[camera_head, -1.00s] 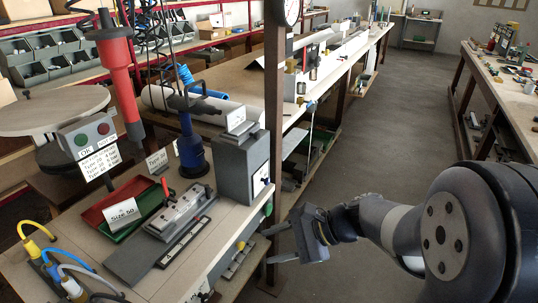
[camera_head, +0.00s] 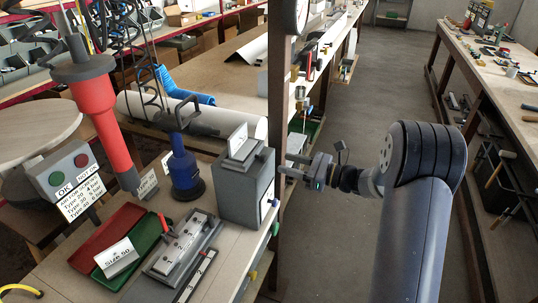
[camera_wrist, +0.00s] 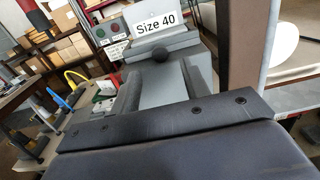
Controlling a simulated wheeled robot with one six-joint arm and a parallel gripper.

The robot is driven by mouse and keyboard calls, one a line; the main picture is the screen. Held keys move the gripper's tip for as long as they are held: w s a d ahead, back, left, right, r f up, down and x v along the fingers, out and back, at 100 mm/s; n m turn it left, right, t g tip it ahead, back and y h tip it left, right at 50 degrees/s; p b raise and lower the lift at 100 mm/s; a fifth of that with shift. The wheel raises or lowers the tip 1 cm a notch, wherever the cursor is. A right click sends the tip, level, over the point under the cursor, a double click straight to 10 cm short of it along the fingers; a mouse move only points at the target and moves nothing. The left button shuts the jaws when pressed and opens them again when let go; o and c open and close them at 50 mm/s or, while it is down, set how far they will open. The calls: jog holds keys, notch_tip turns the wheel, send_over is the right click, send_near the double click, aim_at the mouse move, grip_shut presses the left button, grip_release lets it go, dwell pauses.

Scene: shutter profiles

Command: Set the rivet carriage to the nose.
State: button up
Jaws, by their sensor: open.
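I cannot tell which part is the rivet carriage or the nose. A grey box (camera_head: 240,195) with a white card on top stands at the bench's right edge; in the wrist view the card reads "Size 40" (camera_wrist: 157,27). A grey fixture with numbered plates (camera_head: 182,243) lies left of the box. A blue tool (camera_head: 183,168) stands behind that fixture.
A red tool (camera_head: 98,105) hangs at left above a button box (camera_head: 70,172). Red and green trays (camera_head: 108,235) hold a "Size 50" card. A post (camera_head: 281,90) rises behind the grey box. The aisle floor (camera_head: 385,75) is clear.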

aim_at(266, 158)
jog(key=p+x, duration=0.1)
jog(key=x, duration=0.5)
jog(key=shift+w+a, duration=0.1)
jog(key=shift+a, duration=0.3)
grip_shut()
